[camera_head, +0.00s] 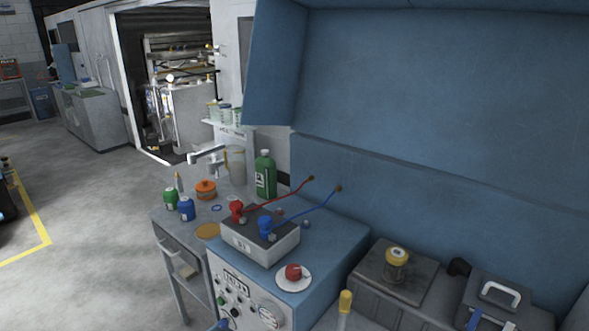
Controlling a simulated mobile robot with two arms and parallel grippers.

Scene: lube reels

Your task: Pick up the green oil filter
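A small green canister (171,198), which looks like the green oil filter, stands upright near the left edge of the grey side table (225,189). A blue canister of similar shape (186,208) stands just in front and to its right. A taller green bottle with a white label (265,176) stands further right, against the wall. Neither of my grippers shows in the head view.
An orange pot (205,189) and a blue ring (216,208) are near the canisters. A battery-like box (260,245) with red and blue clamps sits on the blue test cabinet (335,243). Open floor (90,210) lies left.

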